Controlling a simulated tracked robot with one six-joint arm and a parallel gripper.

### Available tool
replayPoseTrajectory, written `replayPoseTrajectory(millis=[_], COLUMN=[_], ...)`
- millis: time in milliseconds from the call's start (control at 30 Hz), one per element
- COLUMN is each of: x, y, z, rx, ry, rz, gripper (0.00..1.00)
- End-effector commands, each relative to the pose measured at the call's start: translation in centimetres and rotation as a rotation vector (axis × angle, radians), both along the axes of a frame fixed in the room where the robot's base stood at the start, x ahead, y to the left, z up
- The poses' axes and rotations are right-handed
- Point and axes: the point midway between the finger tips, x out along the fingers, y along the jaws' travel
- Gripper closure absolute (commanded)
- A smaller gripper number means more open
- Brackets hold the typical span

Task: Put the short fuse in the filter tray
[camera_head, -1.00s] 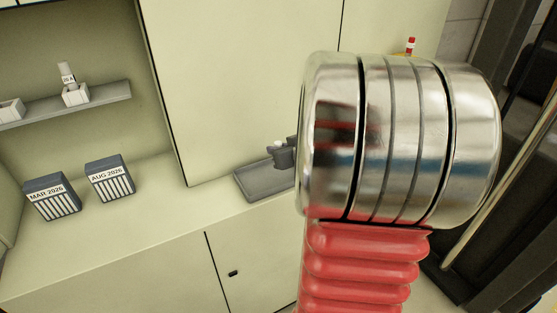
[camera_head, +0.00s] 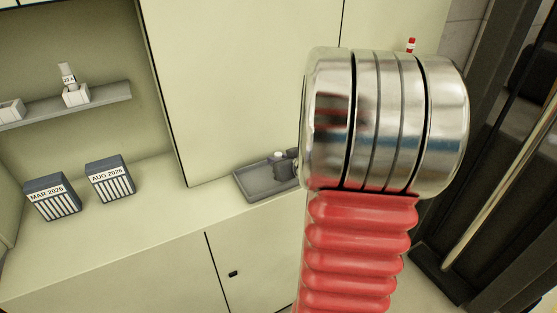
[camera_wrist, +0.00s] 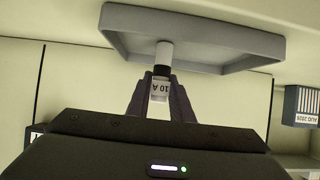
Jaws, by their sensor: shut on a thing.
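The short fuse (camera_wrist: 159,88) is white with a dark band and a "10 A" label, upside down in the wrist view. My gripper (camera_wrist: 160,96) is shut on it, with a dark finger on each side. The filter tray (camera_wrist: 195,22) is a shallow grey tray; the fuse's end overlaps its near rim in the wrist view. In the head view the tray (camera_head: 258,191) lies on the counter, with my dark gripper (camera_head: 284,166) over its right part and the fuse's pale tip (camera_head: 278,154) showing. My arm hides the tray's right end. I cannot tell whether the fuse touches the tray.
Two striped filter boxes, "MAR 2026" (camera_head: 52,199) and "AUG 2026" (camera_head: 110,180), stand on the counter (camera_head: 150,228) at left. A shelf (camera_head: 110,96) above holds another labelled fuse (camera_head: 67,75) in a white holder. A red-capped item (camera_head: 411,45) stands at the back right.

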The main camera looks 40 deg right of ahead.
Motion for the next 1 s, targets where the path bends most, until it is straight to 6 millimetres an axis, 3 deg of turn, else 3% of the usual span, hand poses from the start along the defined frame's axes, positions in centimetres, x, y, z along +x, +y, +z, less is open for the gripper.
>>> replayPoseTrajectory(millis=[100, 133, 400, 733, 1000], x=[0.0, 0.0, -0.1, -0.1, -1.8], y=[0.0, 0.0, -0.1, -0.1, 0.4], z=[-0.2, -0.2, -0.2, 0.1, 1.1], rx=[0.001, 0.001, 0.0, -0.001, -0.002], ry=[0.0, 0.0, 0.0, 0.0, -0.002], rz=[0.0, 0.0, -0.001, -0.002, -0.003], gripper=[1.0, 0.79, 0.61, 0.61, 0.61])
